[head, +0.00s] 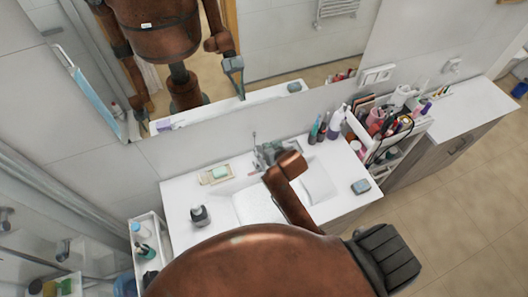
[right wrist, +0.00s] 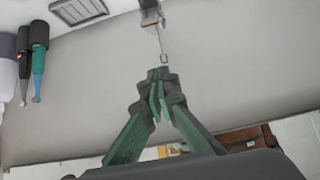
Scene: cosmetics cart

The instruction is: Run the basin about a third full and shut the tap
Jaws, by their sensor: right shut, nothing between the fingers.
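The white basin (head: 252,205) is set in the counter in the head view, partly hidden by my right arm. No water level can be made out in it. The tap's thin upright lever (head: 254,139) shows at the basin's back; the tap body is largely hidden by my right gripper (head: 267,153). In the right wrist view the metal tap (right wrist: 151,18) is at the top, with its thin lever (right wrist: 161,45) pointing toward my fingertips. My right gripper (right wrist: 158,82) is shut and empty, its tips close to the lever's end; contact cannot be told.
A soap dish (head: 216,174) and a dark bottle (head: 200,215) stand left of the basin. Several bottles (head: 325,128) stand behind it on the right, beside a crowded cart (head: 418,128). A small blue-grey block (head: 361,187) lies at the counter's right. A mirror (head: 300,60) bounds the back.

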